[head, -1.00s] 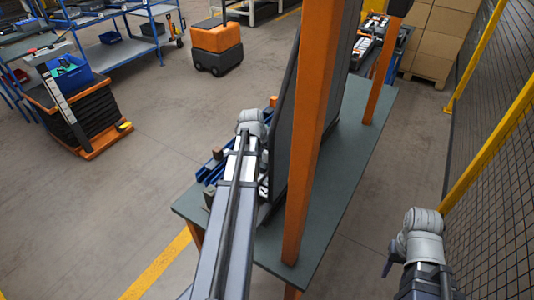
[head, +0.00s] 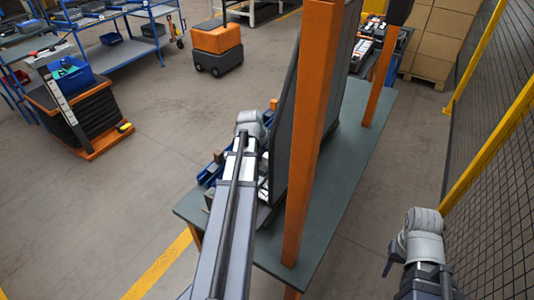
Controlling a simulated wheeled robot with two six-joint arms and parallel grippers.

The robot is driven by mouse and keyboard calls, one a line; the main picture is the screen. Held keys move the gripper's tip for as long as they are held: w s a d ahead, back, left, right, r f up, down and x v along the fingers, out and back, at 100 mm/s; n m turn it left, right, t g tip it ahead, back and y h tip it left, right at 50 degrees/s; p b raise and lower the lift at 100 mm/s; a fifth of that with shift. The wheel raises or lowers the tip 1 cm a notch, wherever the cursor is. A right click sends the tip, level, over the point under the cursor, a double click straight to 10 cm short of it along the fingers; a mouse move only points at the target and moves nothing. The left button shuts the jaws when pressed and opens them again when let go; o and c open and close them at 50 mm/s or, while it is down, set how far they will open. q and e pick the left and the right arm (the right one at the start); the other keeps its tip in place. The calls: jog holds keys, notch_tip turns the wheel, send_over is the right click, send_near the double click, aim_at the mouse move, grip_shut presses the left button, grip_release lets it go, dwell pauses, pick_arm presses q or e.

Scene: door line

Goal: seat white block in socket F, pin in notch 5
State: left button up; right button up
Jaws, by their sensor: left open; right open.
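Neither the white block, socket F nor notch 5 can be made out. My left arm reaches up from the bottom middle over the bench (head: 335,205); its grey joint (head: 250,122) is beside the dark upright panel (head: 284,150). My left gripper is hidden behind the arm and panel. My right arm's grey joint (head: 420,222) is at the lower right, apart from the bench, over the floor. A small dark part of my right gripper (head: 388,268) juts out below it; nothing is seen in it.
An orange post (head: 312,130) stands on the bench close to my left arm, another (head: 379,85) farther back. Blue bins (head: 212,172) lie left of the panel. A mesh fence (head: 497,170) runs along the right. An orange cart (head: 217,45) stands beyond open floor.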

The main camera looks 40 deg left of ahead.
pick_arm(q)
jog(key=p+v, duration=0.4)
jog(key=v, duration=0.1)
jog(key=shift+s+r, duration=0.15)
jog(key=shift+r, duration=0.25)
